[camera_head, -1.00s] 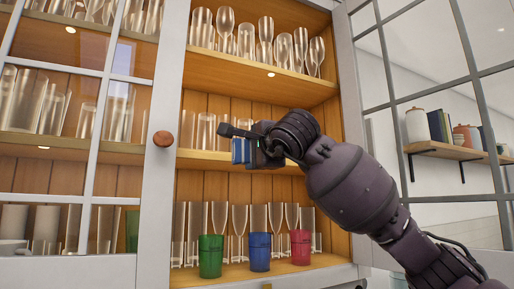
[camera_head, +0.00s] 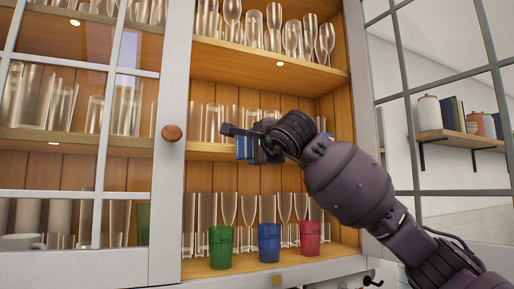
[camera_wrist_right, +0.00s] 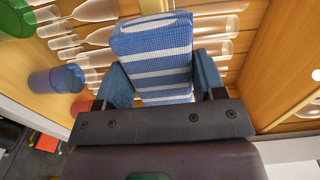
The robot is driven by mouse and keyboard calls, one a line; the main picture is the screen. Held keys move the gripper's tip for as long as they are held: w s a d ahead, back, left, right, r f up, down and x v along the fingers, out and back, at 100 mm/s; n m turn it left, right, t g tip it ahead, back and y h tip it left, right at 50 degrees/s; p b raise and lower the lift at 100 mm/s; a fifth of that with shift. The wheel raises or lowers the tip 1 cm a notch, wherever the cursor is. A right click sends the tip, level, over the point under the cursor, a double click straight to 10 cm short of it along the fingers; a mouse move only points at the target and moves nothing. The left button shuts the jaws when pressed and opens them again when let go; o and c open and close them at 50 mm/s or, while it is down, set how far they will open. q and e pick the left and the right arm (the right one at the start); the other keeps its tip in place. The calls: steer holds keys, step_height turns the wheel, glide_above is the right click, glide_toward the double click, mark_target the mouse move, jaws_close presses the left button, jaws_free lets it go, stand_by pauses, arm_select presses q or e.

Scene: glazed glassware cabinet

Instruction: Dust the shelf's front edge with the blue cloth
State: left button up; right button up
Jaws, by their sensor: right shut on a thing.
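The middle shelf's front edge (camera_head: 208,151) runs across the open cabinet, and my right arm hides part of it. My right gripper (camera_head: 248,146) is at this edge, shut on the blue cloth (camera_head: 243,148). In the right wrist view the cloth (camera_wrist_right: 152,62) is a folded pad with blue and white stripes between the fingers of the gripper (camera_wrist_right: 162,84). The cloth overlaps the edge in the head view; whether it touches the wood I cannot tell. My left gripper is not in view.
Glasses stand on the middle shelf (camera_head: 213,123) behind the edge, and on the upper and lower shelves. Green (camera_head: 220,247), blue (camera_head: 269,242) and red (camera_head: 309,237) cups stand at the front below. Glazed doors flank the opening; the left one has a round wooden knob (camera_head: 172,132).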

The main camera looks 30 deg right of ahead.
steer(key=shift+w, duration=0.4)
steer(key=shift+w+p, duration=0.5)
steer(key=shift+w, duration=0.35)
stand_by(0.5)
steer(key=shift+d, duration=0.2)
steer(key=shift+s+d+b, duration=0.2)
steer(key=shift+d+b, duration=0.15)
steer(key=shift+d, duration=1.3)
steer(key=d, duration=0.8)
steer(key=shift+s, duration=0.15)
steer(key=shift+a, duration=0.1)
steer(key=shift+w+a+b, duration=0.2)
steer(key=shift+a+b, duration=0.2)
steer(key=shift+a, duration=2.5)
steer(key=shift+w+a+b, duration=0.15)
steer(key=shift+a+b, duration=0.2)
steer(key=shift+a, duration=2.5)
